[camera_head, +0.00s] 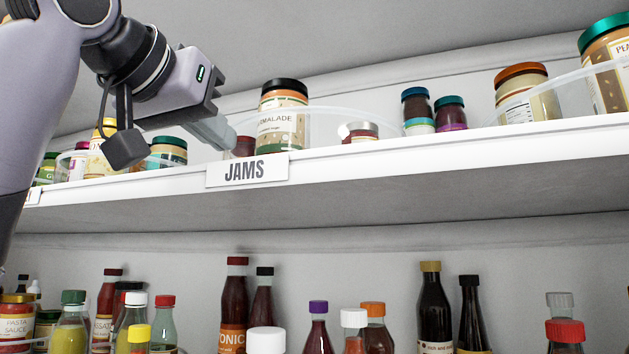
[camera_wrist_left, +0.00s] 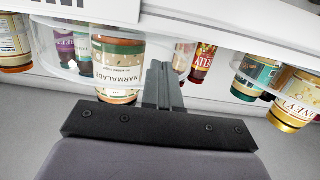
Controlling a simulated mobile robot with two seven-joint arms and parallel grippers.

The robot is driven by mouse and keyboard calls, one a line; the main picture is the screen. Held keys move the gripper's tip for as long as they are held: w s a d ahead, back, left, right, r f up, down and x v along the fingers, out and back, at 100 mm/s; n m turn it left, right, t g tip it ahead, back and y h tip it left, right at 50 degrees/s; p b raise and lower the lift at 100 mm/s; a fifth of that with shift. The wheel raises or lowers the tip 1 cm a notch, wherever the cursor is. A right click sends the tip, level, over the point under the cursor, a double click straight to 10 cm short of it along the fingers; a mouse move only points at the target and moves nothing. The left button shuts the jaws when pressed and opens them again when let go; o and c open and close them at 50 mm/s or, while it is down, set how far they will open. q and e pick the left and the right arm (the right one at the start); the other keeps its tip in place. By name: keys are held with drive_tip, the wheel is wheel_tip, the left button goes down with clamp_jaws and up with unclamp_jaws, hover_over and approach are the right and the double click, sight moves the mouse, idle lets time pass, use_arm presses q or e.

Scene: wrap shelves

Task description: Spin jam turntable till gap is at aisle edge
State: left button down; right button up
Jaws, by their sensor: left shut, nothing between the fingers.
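The jam turntable (camera_head: 345,114) is a clear, low-walled tray on the upper shelf behind the JAMS label (camera_head: 247,171). A marmalade jar (camera_head: 283,124) with a black lid stands at its front; it is also in the left wrist view (camera_wrist_left: 120,72). The gap is not clearly visible. My right gripper is out of view.
Blue- and teal-lidded jars (camera_head: 432,110) stand right of the marmalade. Another clear tray (camera_head: 590,72) with larger jars is farther right, and one with jars is left, partly behind my arm. Bottles (camera_head: 235,305) crowd the lower shelf. The shelf's front edge (camera_head: 480,148) runs below the turntable.

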sight(266, 135)
use_arm(q)
drive_tip(key=shift+s+d, duration=0.4)
drive_tip(key=shift+s, duration=0.1)
drive_tip(key=shift+s+d, duration=0.6)
drive_tip(key=shift+d, duration=0.35)
drive_tip(key=shift+s+d, duration=0.65)
drive_tip(key=shift+d, duration=0.35)
